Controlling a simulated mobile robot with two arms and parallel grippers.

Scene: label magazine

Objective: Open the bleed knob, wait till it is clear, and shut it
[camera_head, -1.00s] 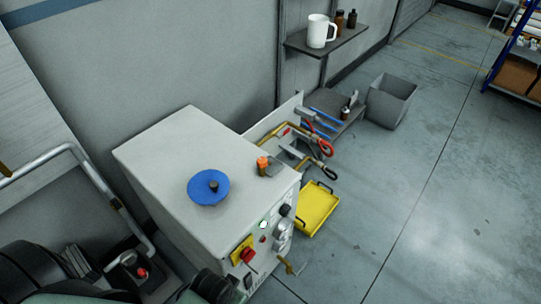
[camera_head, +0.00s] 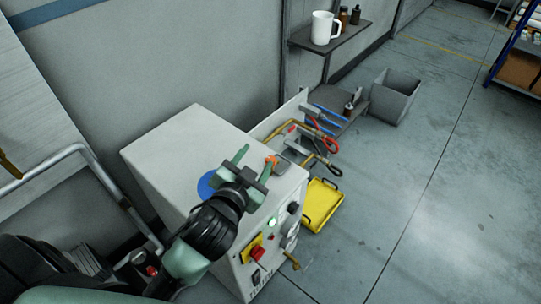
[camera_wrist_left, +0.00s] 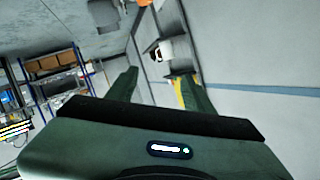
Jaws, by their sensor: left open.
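A pale grey cabinet (camera_head: 165,150) stands against the wall. Its front panel has a red knob on a yellow plate (camera_head: 245,254), dark round knobs, a lit green-white button (camera_head: 271,222) and a small brass tap (camera_head: 292,262) low down. I cannot tell for sure which is the bleed knob. A blue disc (camera_head: 207,186) on the cabinet top is partly hidden by my arm. My left gripper (camera_head: 256,162) is open and looks empty, in front of the cabinet top in the head view. Its spread fingers also show in the left wrist view (camera_wrist_left: 160,85). My right gripper is out of view.
A small orange-topped item (camera_head: 271,160) is by the gripper fingers. Red- and black-handled levers on brass pipes (camera_head: 318,150) stick out beyond the cabinet. A yellow tray (camera_head: 322,200) is below them. A grey bin (camera_head: 395,97) and a shelf with a white mug (camera_head: 322,28) are behind. Floor at right is clear.

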